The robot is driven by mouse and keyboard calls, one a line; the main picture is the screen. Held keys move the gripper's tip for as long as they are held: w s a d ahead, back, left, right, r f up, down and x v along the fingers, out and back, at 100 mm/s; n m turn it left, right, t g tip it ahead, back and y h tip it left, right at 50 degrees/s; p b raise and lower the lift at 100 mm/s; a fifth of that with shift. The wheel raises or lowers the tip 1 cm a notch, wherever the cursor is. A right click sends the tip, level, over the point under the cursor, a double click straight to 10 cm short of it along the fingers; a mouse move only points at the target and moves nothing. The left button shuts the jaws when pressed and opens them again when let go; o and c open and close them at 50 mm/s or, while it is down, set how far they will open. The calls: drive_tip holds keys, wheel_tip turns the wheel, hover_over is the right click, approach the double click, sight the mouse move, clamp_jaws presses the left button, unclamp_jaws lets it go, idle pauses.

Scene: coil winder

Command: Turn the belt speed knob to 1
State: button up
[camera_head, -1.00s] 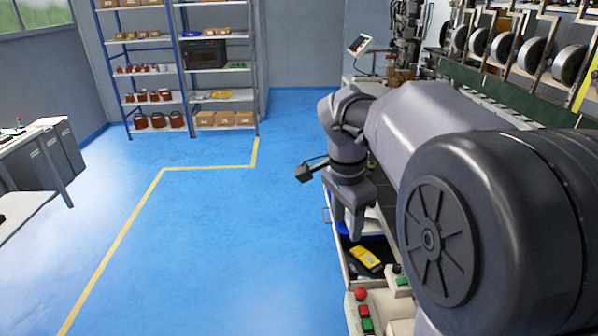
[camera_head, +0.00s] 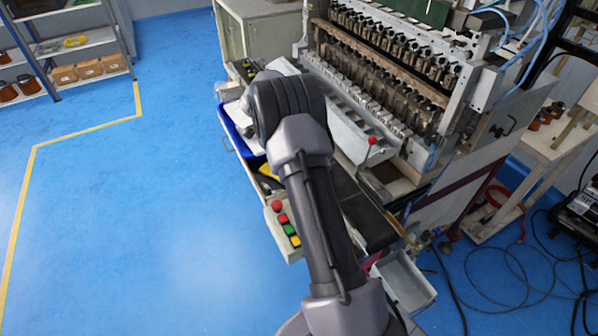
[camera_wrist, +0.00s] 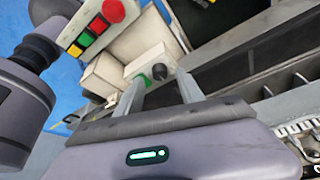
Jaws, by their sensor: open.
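In the wrist view a small black knob (camera_wrist: 157,71) sits on a pale control box (camera_wrist: 150,58), right beside a green button (camera_wrist: 143,80). My gripper (camera_wrist: 163,82) is open. Its two grey fingers are spread to the left and right of the knob in the picture, and the left fingertip overlaps the green button. I cannot tell whether the fingers touch the knob or are still above it. No scale marks or numbers on the knob are readable. In the head view my own arm hides the knob and the gripper.
A button panel with a red mushroom button (camera_wrist: 113,11) and coloured push buttons is close by, also in the head view (camera_head: 284,228). The winder (camera_head: 385,60) stands behind, with a red-topped lever (camera_head: 371,141). A dark belt (camera_head: 360,207) runs alongside. Blue floor at left is clear.

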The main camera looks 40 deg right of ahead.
drive_tip(key=x, duration=0.2)
drive_tip(key=shift+d+f, duration=0.1)
drive_tip(key=shift+f, duration=0.15)
clamp_jaws()
drive_tip(key=shift+b, duration=0.3)
